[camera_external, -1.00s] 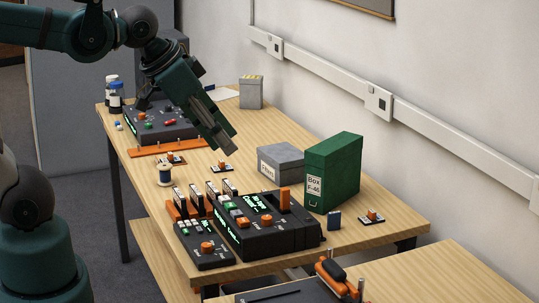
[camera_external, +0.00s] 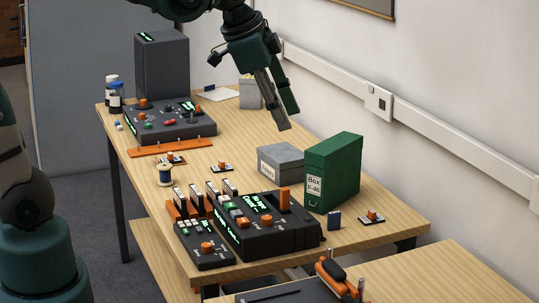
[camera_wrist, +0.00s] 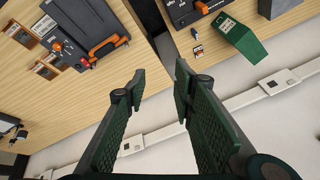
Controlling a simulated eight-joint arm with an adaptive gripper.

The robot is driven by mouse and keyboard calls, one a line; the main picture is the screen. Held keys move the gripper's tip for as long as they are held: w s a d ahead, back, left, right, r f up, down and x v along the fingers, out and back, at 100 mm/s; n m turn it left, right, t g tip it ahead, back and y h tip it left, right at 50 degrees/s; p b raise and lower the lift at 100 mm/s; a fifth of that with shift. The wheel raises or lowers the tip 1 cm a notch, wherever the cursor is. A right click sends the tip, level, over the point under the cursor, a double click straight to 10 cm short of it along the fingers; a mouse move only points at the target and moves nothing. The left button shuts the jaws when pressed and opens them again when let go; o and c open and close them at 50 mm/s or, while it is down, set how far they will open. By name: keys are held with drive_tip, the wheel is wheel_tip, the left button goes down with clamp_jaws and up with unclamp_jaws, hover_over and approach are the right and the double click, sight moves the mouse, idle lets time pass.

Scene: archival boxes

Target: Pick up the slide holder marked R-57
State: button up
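No marking R-57 is readable in either view. Several small upright slides with pale labels (camera_external: 196,194) stand in the orange rack beside the dark console. Small flat pieces with orange knobs lie apart on the table: one at the middle (camera_external: 221,167), one behind the spool (camera_external: 175,158), one at the right end (camera_external: 371,216). I cannot tell which is the slide holder. My gripper (camera_external: 288,119) hangs above the table, near the wall and behind the grey box. In the wrist view my gripper (camera_wrist: 160,72) has its fingers apart with nothing between them.
A green box marked F-46 (camera_external: 342,172) and a grey box (camera_external: 281,163) stand near the wall. The dark console (camera_external: 275,230) fills the front; another dark unit (camera_external: 170,122) stands at the back left. A thread spool (camera_external: 165,175) stands mid-table. A wall rail (camera_external: 340,78) runs behind.

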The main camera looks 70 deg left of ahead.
drive_tip(key=w+a+f+m+g, duration=0.1)
drive_tip(key=w+a+f+m, duration=0.2)
drive_tip(key=w, duration=0.8)
drive_tip(key=m+g, duration=0.4)
drive_tip(key=m, duration=0.5)
hover_over(372, 211)
drive_tip(key=f, duration=2.4)
drive_tip(key=shift+s+d+f, duration=0.25)
drive_tip(key=shift+d+f, duration=0.1)
drive_tip(key=shift+d, duration=0.05)
drive_tip(key=shift+w+a+f+m, duration=0.1)
drive_tip(key=shift+w+f+m, duration=0.1)
drive_tip(key=shift+f, duration=0.15)
drive_tip(key=shift+w+a+f+m, duration=0.1)
drive_tip(key=shift+f+m, duration=0.1)
drive_tip(key=shift+f, duration=0.15)
drive_tip(key=shift+f, duration=1.3)
drive_tip(key=shift+a+f+b, duration=0.15)
drive_tip(key=shift+f+b, duration=0.15)
drive_tip(key=shift+f, duration=2.3)
